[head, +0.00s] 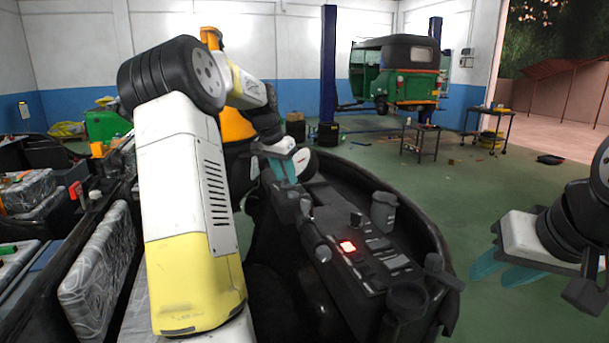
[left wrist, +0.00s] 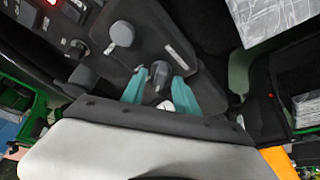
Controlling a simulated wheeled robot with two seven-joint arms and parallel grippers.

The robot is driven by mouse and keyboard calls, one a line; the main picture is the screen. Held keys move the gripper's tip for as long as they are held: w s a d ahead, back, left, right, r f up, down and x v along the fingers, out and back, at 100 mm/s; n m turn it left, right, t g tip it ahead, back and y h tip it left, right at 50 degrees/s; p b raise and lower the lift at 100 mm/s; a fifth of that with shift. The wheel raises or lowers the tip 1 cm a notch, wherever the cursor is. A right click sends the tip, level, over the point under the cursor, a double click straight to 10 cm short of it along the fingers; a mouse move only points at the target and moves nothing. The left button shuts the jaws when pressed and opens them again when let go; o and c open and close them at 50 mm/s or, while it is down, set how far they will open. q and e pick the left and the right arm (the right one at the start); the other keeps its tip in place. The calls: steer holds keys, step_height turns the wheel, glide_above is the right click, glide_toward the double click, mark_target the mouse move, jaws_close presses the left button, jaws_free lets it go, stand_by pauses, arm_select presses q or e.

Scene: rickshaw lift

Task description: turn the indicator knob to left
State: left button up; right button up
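The dark indicator knob (left wrist: 160,78) is a small stalk on the dark dashboard, between my left gripper's teal fingertips in the left wrist view. My left gripper (left wrist: 159,74) has its fingers apart, one on each side of the knob; I cannot make out firm contact. In the head view the left gripper (head: 284,170) points down at the far left part of the dashboard console (head: 375,225), and the knob is not clear there. My right gripper (head: 506,268) is open and empty, to the right of the console, over the floor.
A round grey knob (left wrist: 122,33) and a lit red switch (head: 347,246) are on the console. A dark cup-like holder (head: 384,211) stands on its far right side. A green rickshaw (head: 400,75) is on a lift behind.

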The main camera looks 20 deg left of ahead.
arm_select(q)
steer(key=d+v, duration=0.1)
steer(key=v, duration=0.6)
steer(key=shift+a+r, duration=0.4)
steer(key=shift+a, duration=0.1)
steer(key=shift+s+d, duration=0.1)
steer(key=shift+s, duration=0.05)
steer(key=s+d+r, duration=0.3)
steer(key=s+d, duration=0.9)
steer(key=s+d+f+n+t, duration=0.1)
steer(key=s+d+f, duration=0.2)
steer(key=s, duration=0.6)
steer(key=s+d+f+n, duration=0.1)
steer(key=s+d+f, duration=0.3)
steer(key=s, duration=0.6)
steer(key=shift+d+f+n+t+h, duration=0.25)
steer(key=shift+f+n+t+h, duration=0.1)
steer(key=shift+n+t+h, duration=0.05)
